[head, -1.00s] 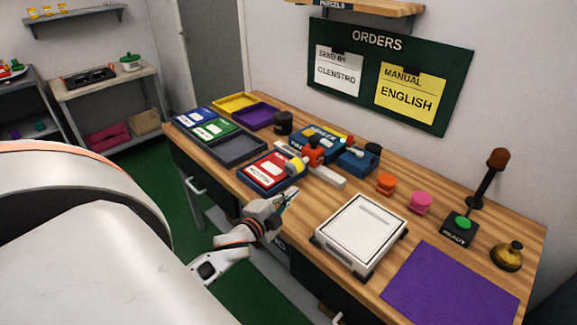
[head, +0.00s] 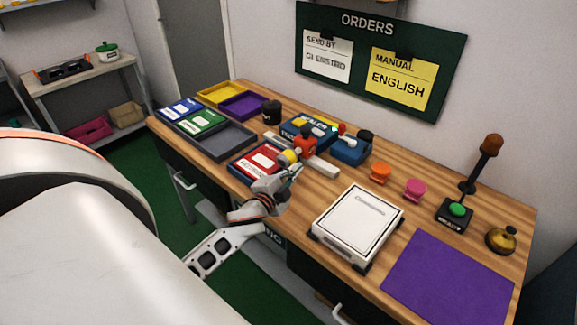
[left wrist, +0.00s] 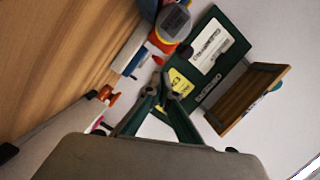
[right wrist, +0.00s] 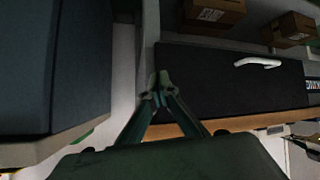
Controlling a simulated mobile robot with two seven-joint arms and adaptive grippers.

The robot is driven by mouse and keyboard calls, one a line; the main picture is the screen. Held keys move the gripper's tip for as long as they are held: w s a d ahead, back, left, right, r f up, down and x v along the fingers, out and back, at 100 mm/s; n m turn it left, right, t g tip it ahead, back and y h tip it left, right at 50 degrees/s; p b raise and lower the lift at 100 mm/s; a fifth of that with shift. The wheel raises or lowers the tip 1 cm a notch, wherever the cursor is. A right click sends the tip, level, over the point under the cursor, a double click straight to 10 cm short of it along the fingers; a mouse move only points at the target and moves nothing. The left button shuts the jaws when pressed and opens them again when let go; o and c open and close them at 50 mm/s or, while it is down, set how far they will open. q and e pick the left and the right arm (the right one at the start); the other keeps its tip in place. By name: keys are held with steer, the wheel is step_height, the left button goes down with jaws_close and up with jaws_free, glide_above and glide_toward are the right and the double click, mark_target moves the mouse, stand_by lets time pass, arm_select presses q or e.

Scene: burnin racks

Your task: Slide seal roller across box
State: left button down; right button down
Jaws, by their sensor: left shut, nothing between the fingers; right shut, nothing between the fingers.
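An orange-red roller-like part with a yellow knob (head: 291,156) sits at a white rail (head: 322,167) near the back middle of the bench; I take it for the seal roller. The red and yellow part also shows in the left wrist view (left wrist: 174,22), beyond my fingers. A flat white box-like unit (head: 357,226) with a dark outline lies to the right. My left gripper (head: 294,176) is shut and empty, just in front of the roller and rail, with no clear contact. My right gripper (right wrist: 158,88) is shut and empty, close to a dark drawer front (right wrist: 220,80).
A blue device (head: 351,150), orange (head: 380,172) and pink (head: 414,189) spools, a READY button (head: 457,210) and a brass bell (head: 501,240) stand behind and right. A purple mat (head: 450,280) is bare.

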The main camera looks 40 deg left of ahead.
mark_target(288, 166)
arm_select(q)
steer(key=a, duration=0.1)
steer(key=w+a+f, duration=0.1)
steer(key=shift+w+a+f, duration=0.2)
steer(key=shift+w+a, duration=0.1)
steer(key=shift+a, duration=0.05)
steer(key=shift+a+f, duration=0.3)
steer(key=shift+a, duration=0.25)
steer(key=shift+a, duration=0.1)
arm_select(e)
steer(key=shift+s+f, duration=0.1)
